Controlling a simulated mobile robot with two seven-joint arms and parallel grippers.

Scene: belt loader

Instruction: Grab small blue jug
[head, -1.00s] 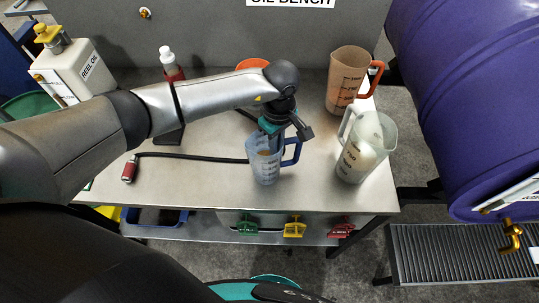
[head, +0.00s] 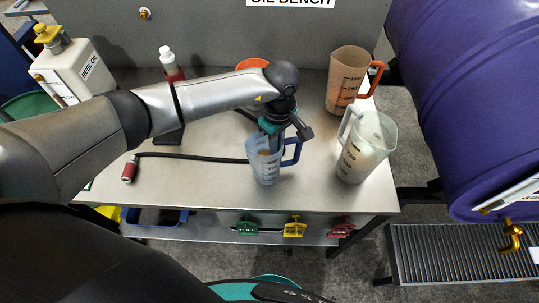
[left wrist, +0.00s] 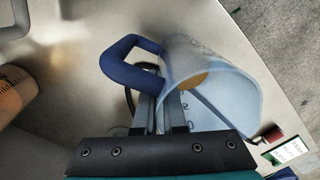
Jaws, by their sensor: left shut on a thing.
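The small blue jug (head: 263,168), translucent with a blue handle, stands upright on the steel bench (head: 215,188) near its front edge. My left gripper (head: 273,142) reaches down to its rim from above and is shut on it. In the left wrist view, the fingers (left wrist: 164,112) meet the jug wall (left wrist: 222,88) beside the blue handle (left wrist: 123,63); one finger seems to be inside the rim. Something orange shows through the jug. My right gripper is not in view.
A clear jug (head: 364,150) and an orange-handled jug (head: 346,82) stand to the right. A black hose with a red end (head: 130,170) lies left of the blue jug. A large purple drum (head: 470,90) stands at the right. The bench front left is clear.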

